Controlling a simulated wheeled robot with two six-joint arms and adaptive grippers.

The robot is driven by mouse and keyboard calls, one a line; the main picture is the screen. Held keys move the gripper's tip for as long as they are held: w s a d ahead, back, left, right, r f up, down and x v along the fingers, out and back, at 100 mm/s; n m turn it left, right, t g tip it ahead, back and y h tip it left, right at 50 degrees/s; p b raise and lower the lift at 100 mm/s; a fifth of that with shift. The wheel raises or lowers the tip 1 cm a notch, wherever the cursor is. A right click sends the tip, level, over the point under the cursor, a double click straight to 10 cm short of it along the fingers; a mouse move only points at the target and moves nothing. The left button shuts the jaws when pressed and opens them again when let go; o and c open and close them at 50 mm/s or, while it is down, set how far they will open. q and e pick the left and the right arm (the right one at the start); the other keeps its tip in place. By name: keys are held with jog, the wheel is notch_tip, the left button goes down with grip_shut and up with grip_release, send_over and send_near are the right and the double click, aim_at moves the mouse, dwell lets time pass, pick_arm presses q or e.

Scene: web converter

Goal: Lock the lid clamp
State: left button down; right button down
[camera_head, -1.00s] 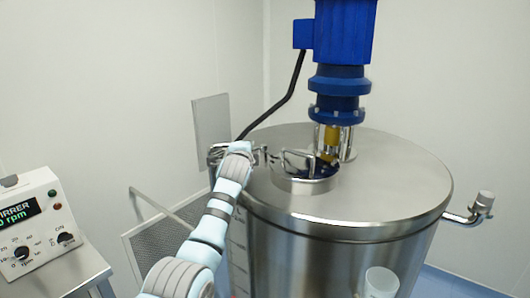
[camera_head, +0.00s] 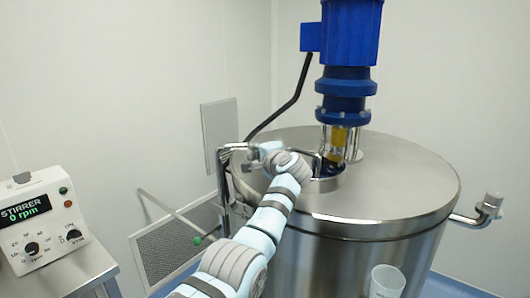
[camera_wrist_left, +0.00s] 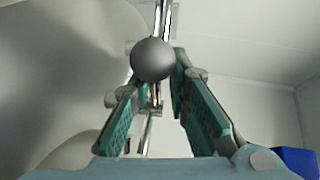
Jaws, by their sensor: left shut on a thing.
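A bent chrome bar (camera_head: 223,165) stands at the left edge of the steel tank's lid (camera_head: 395,180), and its upper arm reaches right to my left gripper (camera_head: 262,152). In the left wrist view, my left gripper (camera_wrist_left: 158,85) is shut on a clamp lever with a dark grey ball knob (camera_wrist_left: 152,60), the knob sitting between the fingertips. Chrome rods (camera_wrist_left: 152,125) run behind the knob. In the head view my wrist hides the knob and most of the small round hatch (camera_head: 325,182) on the lid. Whether the clamp is locked cannot be told. My right gripper is not in view.
A blue stirrer motor (camera_head: 347,80) rises from the lid behind my gripper. A control box (camera_head: 35,225) reading 0 rpm stands at the left. A side pipe (camera_head: 485,208) juts from the tank's right, and a translucent cup (camera_head: 386,282) shows in front.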

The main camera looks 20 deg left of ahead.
pick_arm(q)
jog(key=shift+a+f, duration=0.1)
jog(key=shift+f, duration=0.45)
jog(key=c, duration=1.5)
grip_release()
jog(key=shift+s+a, duration=0.15)
jog(key=shift+o, duration=1)
jog(key=shift+a, duration=0.25)
jog(key=shift+a+r, duration=0.1)
jog(key=shift+a, duration=0.05)
jog(key=shift+d+r, duration=0.1)
jog(key=shift+d, duration=0.2)
jog(key=v, duration=1.1)
jog(key=shift+s+d+r, duration=0.15)
jog(key=shift+s+d, duration=0.05)
jog(key=shift+s, duration=0.1)
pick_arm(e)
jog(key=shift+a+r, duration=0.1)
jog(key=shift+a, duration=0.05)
pick_arm(q)
jog(key=shift+w+a, duration=0.1)
jog(key=shift+a, duration=0.15)
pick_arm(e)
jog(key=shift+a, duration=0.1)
